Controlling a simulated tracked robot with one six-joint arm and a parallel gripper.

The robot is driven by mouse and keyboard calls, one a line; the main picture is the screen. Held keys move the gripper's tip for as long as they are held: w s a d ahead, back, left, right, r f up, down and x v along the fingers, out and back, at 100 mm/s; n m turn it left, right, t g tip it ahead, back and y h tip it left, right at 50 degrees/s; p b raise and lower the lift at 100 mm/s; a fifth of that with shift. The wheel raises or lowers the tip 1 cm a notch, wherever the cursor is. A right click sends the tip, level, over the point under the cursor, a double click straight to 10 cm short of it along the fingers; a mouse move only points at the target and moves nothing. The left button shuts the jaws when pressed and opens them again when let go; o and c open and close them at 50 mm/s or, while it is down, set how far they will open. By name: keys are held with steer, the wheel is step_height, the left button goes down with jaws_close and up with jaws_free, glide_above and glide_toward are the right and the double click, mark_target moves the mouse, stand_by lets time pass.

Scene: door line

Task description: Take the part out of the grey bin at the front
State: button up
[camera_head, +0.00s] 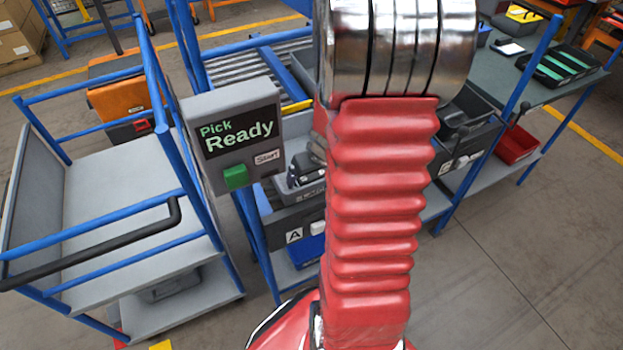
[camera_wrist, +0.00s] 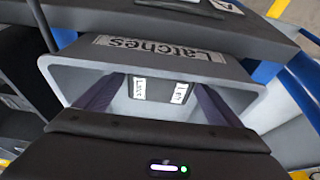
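In the wrist view a grey bin (camera_wrist: 75,72), labelled "Latches" with the lettering upside down, opens in front of my gripper (camera_wrist: 153,90). A black part (camera_wrist: 160,89) with two white labels lies inside it. My gripper is open, with one dark finger on each side of the bin's inside and the part between and beyond them. I cannot tell whether a finger touches the part. In the head view the grey bin (camera_head: 300,194) stands behind my red arm, partly hidden, with dark contents showing.
A panel (camera_head: 235,137) reading "Pick Ready" with a green button stands left of my arm. A blue-railed grey cart (camera_head: 130,190) is at the left. A roller conveyor (camera_head: 240,75) runs behind. A bench (camera_head: 500,70) with trays is at the right. Floor is clear at lower right.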

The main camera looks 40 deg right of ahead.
steer(key=c, duration=1.3)
steer(key=shift+c, duration=0.2)
steer(key=shift+r, duration=0.1)
steer(key=shift+w+r, duration=0.1)
steer(key=shift+r, duration=0.65)
step_height(320, 180, up, 16)
steer(key=shift+r, duration=0.2)
